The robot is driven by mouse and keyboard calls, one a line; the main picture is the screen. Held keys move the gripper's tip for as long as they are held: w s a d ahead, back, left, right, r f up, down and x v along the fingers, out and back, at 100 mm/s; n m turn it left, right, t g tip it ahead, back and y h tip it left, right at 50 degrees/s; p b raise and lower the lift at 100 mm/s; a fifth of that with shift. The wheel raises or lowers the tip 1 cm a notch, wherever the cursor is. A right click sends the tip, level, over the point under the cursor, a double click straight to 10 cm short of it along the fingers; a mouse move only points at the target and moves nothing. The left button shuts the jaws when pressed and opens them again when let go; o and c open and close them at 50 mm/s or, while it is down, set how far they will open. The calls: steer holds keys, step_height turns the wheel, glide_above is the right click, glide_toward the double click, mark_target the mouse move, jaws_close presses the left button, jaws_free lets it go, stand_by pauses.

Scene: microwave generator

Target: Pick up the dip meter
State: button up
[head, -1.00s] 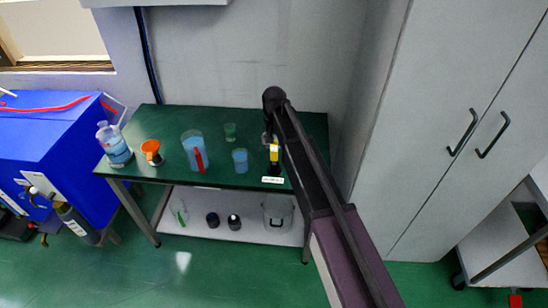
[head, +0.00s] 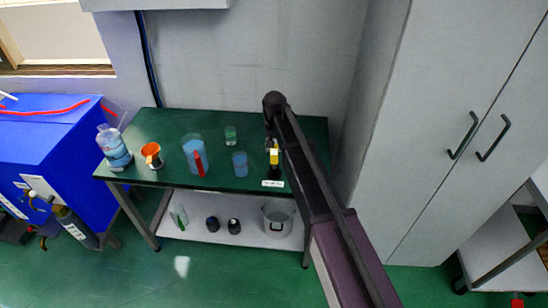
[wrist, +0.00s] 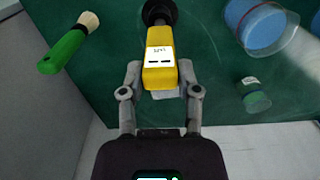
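The dip meter (wrist: 160,55) is a yellow box with a white display label and a dark round part at its far end. In the head view the dip meter (head: 274,157) stands near the right end of the green table (head: 160,122), beside my arm. My gripper (wrist: 160,72) is open, with one finger on each side of the yellow body in the wrist view. Narrow gaps seem to show between the fingers and the body. The fingers are mostly hidden by my arm in the head view.
A blue-filled beaker (head: 240,164), a small green-labelled jar (head: 230,135), a jug with a red handle (head: 194,155), an orange-topped container (head: 151,154) and a bottle (head: 114,148) stand left of it. A green-handled brush (wrist: 68,45) lies nearby. A tall cabinet (head: 440,130) stands right.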

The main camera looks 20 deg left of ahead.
steer(key=shift+r, duration=0.1)
jaws_close()
step_height(320, 180, up, 10)
steer(key=p, duration=1)
steer(key=shift+s+f, duration=0.1)
steer(key=shift+f, duration=0.1)
stand_by(0.6)
